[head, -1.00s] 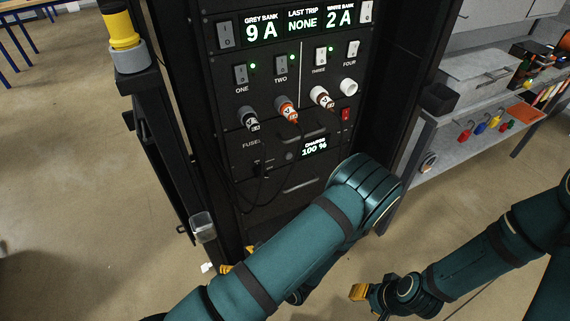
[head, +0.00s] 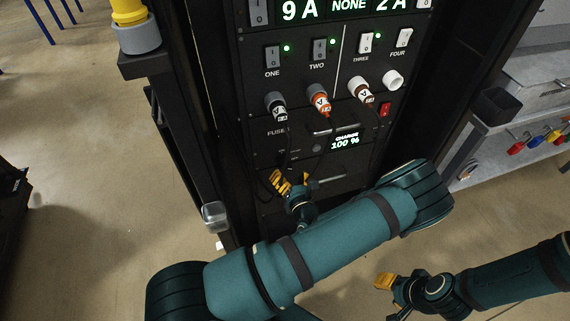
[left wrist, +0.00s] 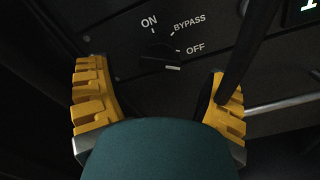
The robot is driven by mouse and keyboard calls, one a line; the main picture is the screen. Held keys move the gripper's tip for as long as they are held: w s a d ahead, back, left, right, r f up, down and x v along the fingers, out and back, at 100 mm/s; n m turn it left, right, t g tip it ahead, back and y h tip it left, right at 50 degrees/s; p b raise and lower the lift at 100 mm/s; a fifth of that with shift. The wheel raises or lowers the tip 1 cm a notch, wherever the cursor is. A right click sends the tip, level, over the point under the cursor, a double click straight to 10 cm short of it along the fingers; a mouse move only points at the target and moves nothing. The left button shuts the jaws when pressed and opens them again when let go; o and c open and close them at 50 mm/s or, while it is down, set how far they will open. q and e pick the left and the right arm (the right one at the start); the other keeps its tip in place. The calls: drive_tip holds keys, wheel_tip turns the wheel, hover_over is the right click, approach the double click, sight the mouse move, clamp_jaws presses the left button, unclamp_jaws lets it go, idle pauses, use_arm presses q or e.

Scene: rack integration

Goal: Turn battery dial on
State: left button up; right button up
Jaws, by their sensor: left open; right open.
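The battery dial (left wrist: 158,55) is a black knob on the dark panel in the left wrist view. Its labels read ON, BYPASS and OFF, and its pale-marked end points right, on the OFF side. My left gripper (left wrist: 158,105) is open, with one yellow finger on each side below the dial and apart from it. In the head view my left gripper (head: 290,182) is in front of the lower rack panel, below the charge display (head: 345,140), which reads 100 %. I cannot make out the dial there. My right gripper (head: 386,282) is open and empty, low at the right, away from the rack.
A dark cable (left wrist: 248,45) hangs in front of the panel, close by the right finger in the left wrist view. Above are plugs (head: 319,97), switches (head: 320,50) and a red switch (head: 385,109). A handle (left wrist: 285,104) lies to the right.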

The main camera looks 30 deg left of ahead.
sight(286, 168)
use_arm(q)
drive_tip(key=shift+b+x, duration=0.3)
drive_tip(key=shift+x, duration=2.2)
drive_tip(key=c, duration=1.2)
